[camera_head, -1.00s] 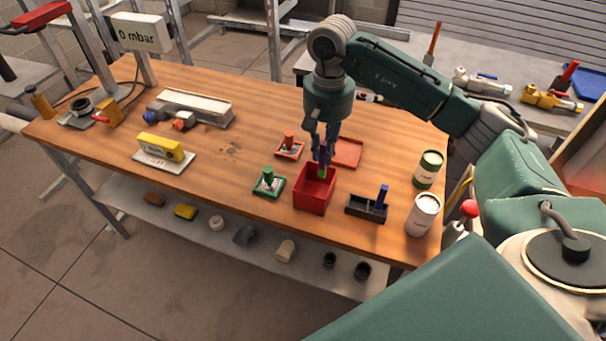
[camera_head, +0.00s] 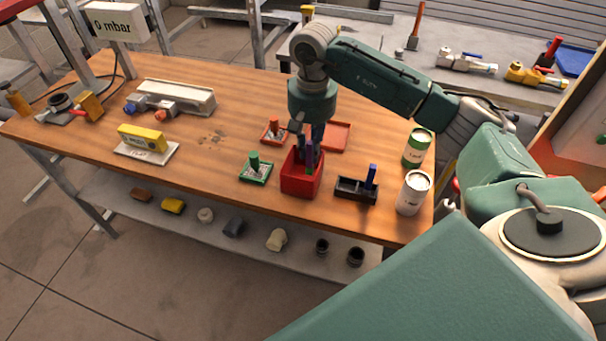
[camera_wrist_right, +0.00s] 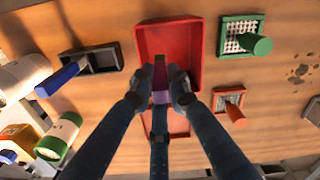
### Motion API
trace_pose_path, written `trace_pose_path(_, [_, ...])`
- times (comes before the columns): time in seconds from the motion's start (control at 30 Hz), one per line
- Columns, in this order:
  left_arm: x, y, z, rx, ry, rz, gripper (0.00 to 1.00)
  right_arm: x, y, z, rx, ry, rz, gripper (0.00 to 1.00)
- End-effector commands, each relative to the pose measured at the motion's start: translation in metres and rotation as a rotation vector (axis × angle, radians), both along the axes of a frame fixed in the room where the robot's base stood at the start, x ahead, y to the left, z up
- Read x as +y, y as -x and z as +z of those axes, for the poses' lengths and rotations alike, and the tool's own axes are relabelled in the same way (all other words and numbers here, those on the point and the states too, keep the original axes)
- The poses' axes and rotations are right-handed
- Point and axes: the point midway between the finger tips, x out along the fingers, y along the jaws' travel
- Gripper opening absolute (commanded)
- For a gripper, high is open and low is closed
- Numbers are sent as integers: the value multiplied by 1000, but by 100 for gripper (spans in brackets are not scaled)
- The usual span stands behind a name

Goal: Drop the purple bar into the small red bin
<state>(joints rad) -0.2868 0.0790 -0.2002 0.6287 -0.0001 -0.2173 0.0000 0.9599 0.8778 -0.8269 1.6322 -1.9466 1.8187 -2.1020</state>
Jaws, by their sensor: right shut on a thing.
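The purple bar (camera_head: 309,150) is upright between the fingers of my right gripper (camera_head: 311,152), over the small red bin (camera_head: 301,187) in the head view. In the right wrist view the purple bar (camera_wrist_right: 160,97) with a green end is pinched between both fingertips of the right gripper (camera_wrist_right: 170,92). The red bin (camera_wrist_right: 192,50) lies beneath it, and the bar's end is at or inside the bin's opening. I cannot tell whether it touches the floor of the bin. My left gripper does not show in either view.
A black tray (camera_head: 345,194) with a blue bar (camera_head: 371,176) stands right of the bin. A green tray (camera_head: 246,175) and an orange tray (camera_head: 263,139) lie left of it. Two cans (camera_head: 413,192) stand at the table's right edge.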

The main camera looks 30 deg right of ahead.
Motion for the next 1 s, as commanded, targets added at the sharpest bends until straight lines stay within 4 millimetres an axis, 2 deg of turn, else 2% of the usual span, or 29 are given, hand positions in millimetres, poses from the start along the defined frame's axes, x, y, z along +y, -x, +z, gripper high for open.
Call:
trace_pose_path(0.03, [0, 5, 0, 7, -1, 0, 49, 0, 0, 0, 0, 0, 0, 2])
trace_pose_path(0.07, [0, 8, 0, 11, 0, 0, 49, 0, 0, 0, 0, 0, 0, 20])
trace_pose_path(0.17, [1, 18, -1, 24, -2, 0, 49, 0, 0, 0, 0, 0, 0, 38])
trace_pose_path(0.33, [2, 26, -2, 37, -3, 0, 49, 0, 0, 0, 0, 0, 1, 38])
trace_pose_path(0.57, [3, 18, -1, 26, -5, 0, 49, 0, -1, 9, -1, 0, 0, 38])
trace_pose_path(0.67, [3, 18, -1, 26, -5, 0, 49, 0, -1, 25, -4, 0, 0, 38])
trace_pose_path(1.0, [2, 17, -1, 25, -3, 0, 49, 0, 0, 96, -4, 0, 0, 38])
